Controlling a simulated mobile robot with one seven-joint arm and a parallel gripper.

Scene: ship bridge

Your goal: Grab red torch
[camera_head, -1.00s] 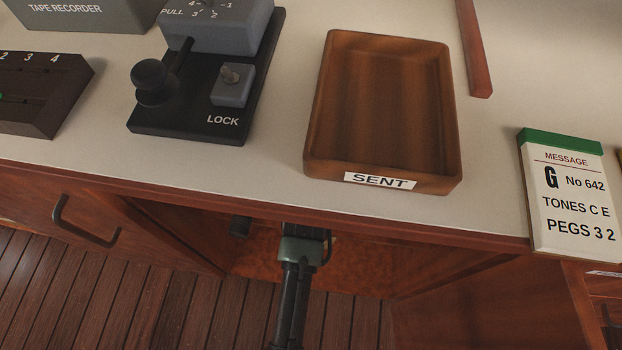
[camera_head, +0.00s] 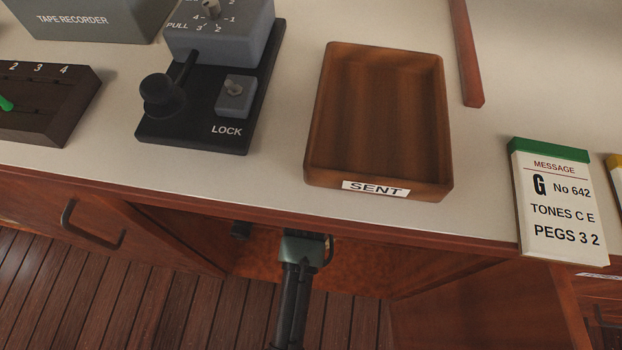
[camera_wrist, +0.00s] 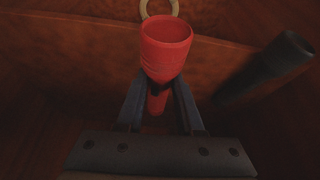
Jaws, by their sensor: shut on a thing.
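The red torch (camera_wrist: 165,50) shows in the wrist view, with its wide round head toward the camera and its narrower body running down between the fingers. My gripper (camera_wrist: 158,88) is shut on the torch just below its head. In the head view my arm reaches into the open space under the desk. The torch and the fingertips are hidden there by the desk edge.
A dark cylinder (camera_wrist: 265,68) stands right of the torch, and a pale ring (camera_wrist: 159,8) is behind it. Above are the desk edge (camera_head: 240,211), the SENT tray (camera_head: 313,150), a lever unit (camera_head: 190,125) and a message card (camera_head: 557,205). A drawer handle (camera_head: 90,228) juts out at left.

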